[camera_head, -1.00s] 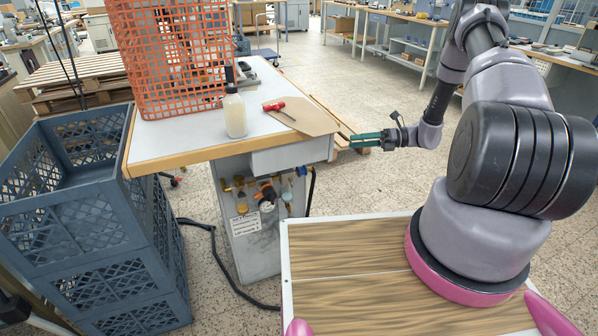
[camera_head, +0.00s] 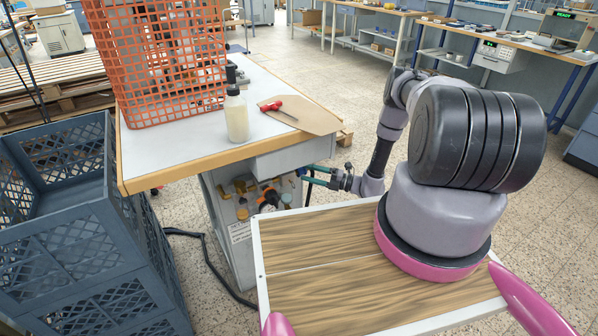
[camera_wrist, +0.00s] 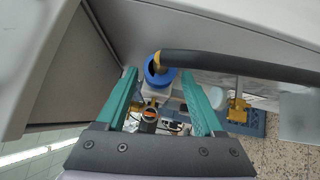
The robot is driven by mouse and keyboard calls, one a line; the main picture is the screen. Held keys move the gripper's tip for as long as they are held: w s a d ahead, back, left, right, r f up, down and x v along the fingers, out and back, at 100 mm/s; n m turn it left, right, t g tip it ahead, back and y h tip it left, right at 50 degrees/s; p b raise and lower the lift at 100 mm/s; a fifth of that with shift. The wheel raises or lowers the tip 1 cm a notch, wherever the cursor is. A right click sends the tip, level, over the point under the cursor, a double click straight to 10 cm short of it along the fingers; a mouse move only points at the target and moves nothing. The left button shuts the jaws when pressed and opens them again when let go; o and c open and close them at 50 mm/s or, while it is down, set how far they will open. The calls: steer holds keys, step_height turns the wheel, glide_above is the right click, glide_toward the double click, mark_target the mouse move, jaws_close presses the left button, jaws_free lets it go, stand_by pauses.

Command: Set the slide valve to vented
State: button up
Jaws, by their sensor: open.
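Small valve fittings sit on the grey cabinet (camera_head: 240,262) under the bench: brass parts (camera_head: 243,185), a black-and-orange regulator (camera_head: 268,198) and a pale round knob (camera_head: 286,198). In the wrist view a blue ring with a brass centre (camera_wrist: 150,74) lies between my fingertips, with a black hose (camera_wrist: 225,63) running right from it. I cannot tell for sure which part is the slide valve, nor its position. My gripper (camera_head: 306,173), with green fingers, is open at the cabinet's right side; it also shows in the wrist view (camera_wrist: 160,78). Contact with the ring cannot be told.
The bench top (camera_head: 190,151) overhangs the fittings and carries an orange crate (camera_head: 165,60), a bottle (camera_head: 237,118) and a red-handled tool (camera_head: 283,112) on a brown board. Blue-grey crates (camera_head: 80,255) stand left. A black cable (camera_head: 208,265) lies on the floor.

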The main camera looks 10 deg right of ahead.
mark_target(306, 172)
steer(key=shift+x, duration=1.85)
